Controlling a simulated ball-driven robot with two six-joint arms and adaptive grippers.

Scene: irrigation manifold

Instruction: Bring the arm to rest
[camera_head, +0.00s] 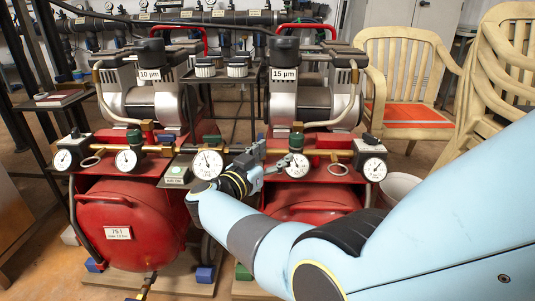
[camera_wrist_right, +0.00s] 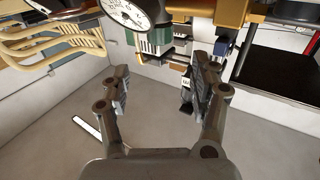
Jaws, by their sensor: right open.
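My right arm comes in from the right in the head view, light blue and bent across the front of the red compressors. Its gripper (camera_head: 272,163) is near the middle, by the brass fittings and white gauges; whether it touches them cannot be told. In the right wrist view my right gripper (camera_wrist_right: 163,88) is open, with nothing held between its fingers and grey floor behind. A white dial gauge (camera_wrist_right: 138,14) shows above the fingers. My left gripper is in neither view.
Red tanks, one marked 75 l (camera_head: 118,230), stand left and centre. Gauges (camera_head: 208,163) and another gauge (camera_head: 374,168) flank my right gripper. A white bucket (camera_head: 400,186) stands beside my arm. Beige chairs (camera_head: 408,75) are at the back right.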

